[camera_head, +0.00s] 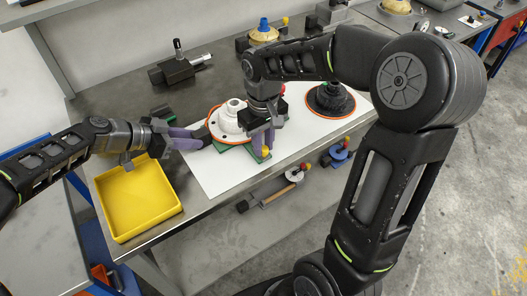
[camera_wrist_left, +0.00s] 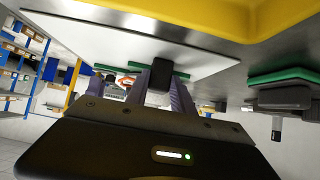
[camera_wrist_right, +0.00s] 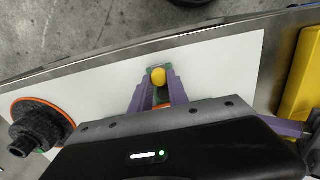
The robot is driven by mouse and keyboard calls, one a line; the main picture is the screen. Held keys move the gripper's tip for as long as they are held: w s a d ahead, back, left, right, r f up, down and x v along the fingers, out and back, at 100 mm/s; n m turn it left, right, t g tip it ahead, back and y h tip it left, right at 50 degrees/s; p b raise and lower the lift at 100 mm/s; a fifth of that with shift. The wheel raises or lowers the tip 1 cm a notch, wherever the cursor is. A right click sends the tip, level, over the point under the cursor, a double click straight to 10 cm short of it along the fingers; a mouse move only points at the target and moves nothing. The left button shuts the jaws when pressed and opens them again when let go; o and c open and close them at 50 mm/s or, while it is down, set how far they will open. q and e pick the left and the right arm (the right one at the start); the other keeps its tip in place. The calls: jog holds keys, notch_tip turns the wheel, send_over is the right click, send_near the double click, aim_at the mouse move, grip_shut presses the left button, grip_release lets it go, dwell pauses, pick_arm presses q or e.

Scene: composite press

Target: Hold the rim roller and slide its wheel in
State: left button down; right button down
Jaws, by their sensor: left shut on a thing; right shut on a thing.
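My left gripper (camera_head: 200,138) comes in from the left beside the white hub-shaped piece (camera_head: 230,117) with an orange rim. Its purple fingers are shut on a black block-like part (camera_wrist_left: 161,76), seen in the left wrist view. My right gripper (camera_head: 264,146) points down in front of the white piece. Its purple fingers are shut around a small part with a yellow knob (camera_wrist_right: 158,75), low over a green pad (camera_head: 238,156). The knob also shows in the head view (camera_head: 266,152). Which held part is roller body and which is wheel, I cannot tell; the fingers hide much.
A yellow tray (camera_head: 176,213) stands at the left front of the bench. A black hub on an orange ring (camera_head: 330,101) lies right on the white sheet (camera_head: 208,182). A dark clamp-like device (camera_head: 179,69) stands behind. Small tools (camera_head: 270,195) lie below the front edge.

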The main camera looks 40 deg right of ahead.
jog(key=shift+w, duration=0.6)
jog(key=c, duration=1.2)
grip_release()
notch_tip(320, 180, up, 12)
